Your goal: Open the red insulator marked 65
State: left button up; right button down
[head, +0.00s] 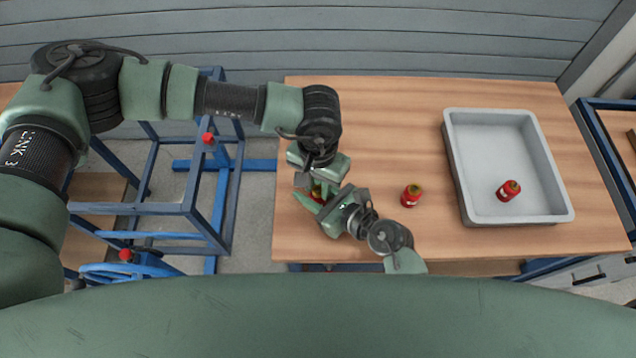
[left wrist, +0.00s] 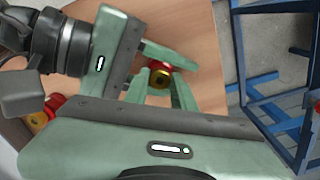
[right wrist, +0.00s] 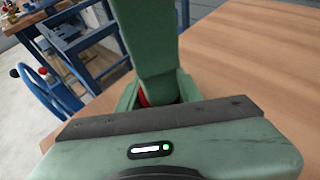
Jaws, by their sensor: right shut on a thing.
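A red insulator with a gold-coloured top (left wrist: 160,78) stands between my two grippers near the table's left edge. In the head view only a little of its red side (head: 317,195) shows. My right gripper (head: 315,203) is shut on it from the side. My left gripper (head: 320,186) points down from above, its fingers on either side of the gold top and apart; contact is not clear. In the right wrist view a sliver of red (right wrist: 143,98) shows behind green fingers. No number is readable, so I cannot tell which insulator is marked 65.
Another red insulator (head: 411,195) stands on the wooden table (head: 380,120) right of my grippers. A grey tray (head: 455,170) at the right holds one more red insulator (head: 508,190). A blue metal frame (head: 190,208) stands left of the table. The table's back is clear.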

pick_arm(q)
jog(key=o, duration=0.3)
